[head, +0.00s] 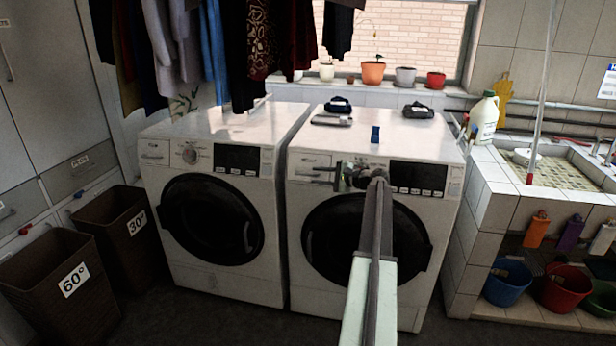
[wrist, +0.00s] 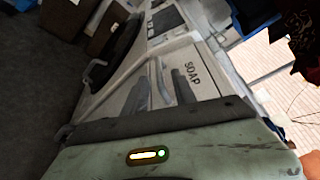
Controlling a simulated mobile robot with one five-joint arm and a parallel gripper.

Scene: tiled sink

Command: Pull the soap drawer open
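The soap drawer (wrist: 203,62), a pale panel marked SOAP, is in the wrist view. It also shows at the upper left of the right machine's front in the head view (head: 308,160). The drawer looks flush with the front. Its curved grey handle (wrist: 161,78) appears between the two dark fingers of my gripper (wrist: 161,92). The fingers are apart, and I cannot tell whether either touches the handle. In the head view my gripper (head: 340,174) is at the machine's front, beside the drawer; my arm hides part of the front.
The right washing machine (head: 428,182) has a round dark door below the drawer. A second machine (head: 158,230) stands to its left. Brown baskets (head: 120,215) are farther left, and a tiled sink (head: 490,200) is at the right. Clothes hang above.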

